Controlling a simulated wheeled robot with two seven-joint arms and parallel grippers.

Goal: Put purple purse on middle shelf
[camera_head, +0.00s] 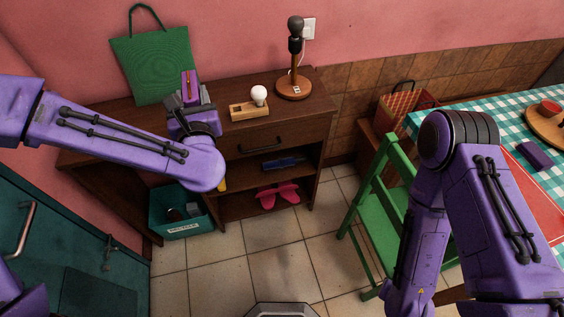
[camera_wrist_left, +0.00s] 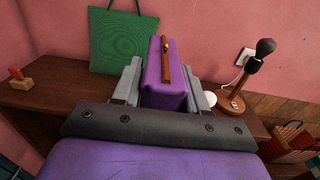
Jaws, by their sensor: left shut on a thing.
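The purple purse (camera_head: 189,86) has a brown strap with a gold clasp. It stands upright between the fingers of my left gripper (camera_head: 190,99), which is shut on it above the left part of the wooden cabinet top. It also shows in the left wrist view (camera_wrist_left: 166,85), with a finger on each side. The cabinet (camera_head: 270,142) has a drawer and open shelves below. The middle shelf (camera_head: 300,172) holds a dark blue object. My right arm comes in at the right, but its gripper is not in view.
A green bag (camera_head: 152,62), a wooden block with a white bulb (camera_head: 259,94) and a lamp (camera_head: 294,60) stand on the cabinet top. Pink shoes (camera_head: 278,194) lie on the lower shelf. A teal bin (camera_head: 176,222) and a green chair (camera_head: 375,215) flank clear floor.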

